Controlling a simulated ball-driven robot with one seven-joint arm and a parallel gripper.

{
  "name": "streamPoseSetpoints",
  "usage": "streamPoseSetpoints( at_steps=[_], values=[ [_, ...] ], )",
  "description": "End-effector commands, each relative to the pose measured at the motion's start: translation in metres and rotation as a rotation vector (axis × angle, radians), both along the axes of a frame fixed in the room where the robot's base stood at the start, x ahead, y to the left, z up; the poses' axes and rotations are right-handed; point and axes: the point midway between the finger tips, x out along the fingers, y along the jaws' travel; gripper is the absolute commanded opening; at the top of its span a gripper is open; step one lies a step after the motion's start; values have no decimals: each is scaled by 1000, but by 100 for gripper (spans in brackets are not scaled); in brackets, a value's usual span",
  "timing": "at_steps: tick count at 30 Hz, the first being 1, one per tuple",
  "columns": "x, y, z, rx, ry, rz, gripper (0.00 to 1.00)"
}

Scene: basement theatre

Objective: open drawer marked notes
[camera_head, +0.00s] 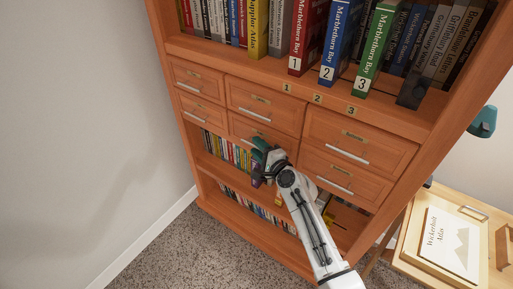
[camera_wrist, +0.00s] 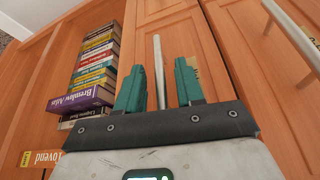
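The wooden bookcase has two rows of three shut drawers, each with a small label plate and a metal bar handle. The label words are too small to read, so I cannot tell which says notes. My gripper (camera_head: 263,152) is at the lower middle drawer (camera_head: 243,124) and hides part of its front. In the wrist view my gripper (camera_wrist: 160,66) is open, its teal fingers on either side of that drawer's bar handle (camera_wrist: 157,52) with gaps visible. Whether the fingertips reach around the bar is unclear. A label plate (camera_wrist: 194,64) is partly hidden by the right finger.
Large numbered books (camera_head: 342,40) stand on the shelf above the drawers. Carpet (camera_head: 165,245) is clear at left.

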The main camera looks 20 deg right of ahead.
Motion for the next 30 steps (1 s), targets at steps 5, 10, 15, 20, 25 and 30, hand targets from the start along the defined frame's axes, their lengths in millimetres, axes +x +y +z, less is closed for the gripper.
streamPoseSetpoints(
  at_steps=[5, 10, 15, 20, 25, 30],
  values=[
    [9, 3, -1, 0, 1, 1, 37],
    [10, 3, -1, -1, 1, 1, 37],
    [10, 3, -1, -1, 1, 0, 30],
    [10, 3, -1, -1, 1, 0, 15],
    [10, 3, -1, -1, 1, 0, 0],
    [10, 3, -1, -1, 1, 0, 0]
  ],
)
